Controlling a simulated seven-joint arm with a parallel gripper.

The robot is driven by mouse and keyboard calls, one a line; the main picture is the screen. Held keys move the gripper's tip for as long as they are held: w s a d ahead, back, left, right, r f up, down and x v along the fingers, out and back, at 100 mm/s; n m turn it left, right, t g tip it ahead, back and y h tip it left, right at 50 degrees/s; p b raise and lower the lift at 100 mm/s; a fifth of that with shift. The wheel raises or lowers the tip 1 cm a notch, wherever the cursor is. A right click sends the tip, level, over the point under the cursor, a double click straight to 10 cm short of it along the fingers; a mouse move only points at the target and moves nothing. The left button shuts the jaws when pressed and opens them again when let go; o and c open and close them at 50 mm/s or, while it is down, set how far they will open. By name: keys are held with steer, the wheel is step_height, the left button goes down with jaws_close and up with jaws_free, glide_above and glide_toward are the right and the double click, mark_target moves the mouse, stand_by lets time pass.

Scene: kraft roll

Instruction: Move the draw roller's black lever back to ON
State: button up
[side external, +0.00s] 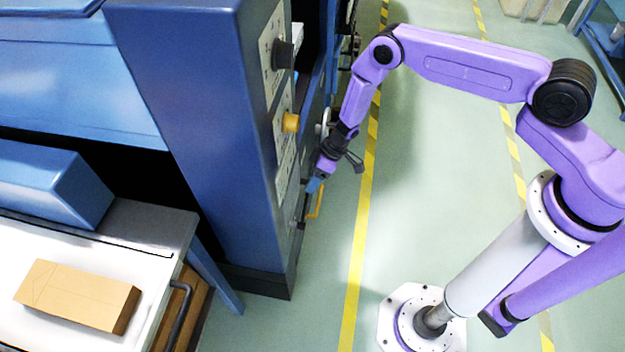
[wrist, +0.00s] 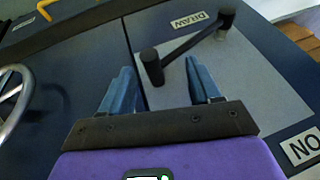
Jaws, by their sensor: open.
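The draw roller's black lever (wrist: 188,46) shows in the wrist view, on a grey plate (wrist: 240,85) on the dark blue panel. It runs slantwise from a thick black end, between the lines of my fingers, to another black end at the upper right. A DRAW label (wrist: 189,20) sits above it; an ON label (wrist: 303,147) is at the lower right, away from the lever. My gripper (wrist: 160,82) is open with blue fingers. I cannot tell if they touch the lever. In the side view my gripper (side external: 314,186) is close to the machine's face, and the lever cannot be made out.
The blue machine cabinet (side external: 195,120) carries a black knob (side external: 283,54) and a yellow knob (side external: 291,122) above my gripper. A yellow handle (side external: 315,206) is just below it. A metal handwheel (wrist: 14,100) is at the wrist view's left. The floor (side external: 420,200) is clear.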

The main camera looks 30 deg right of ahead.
steer(key=shift+w+a+f, duration=0.1)
steer(key=shift+a+f, duration=0.2)
steer(key=shift+f, duration=0.3)
jaws_close()
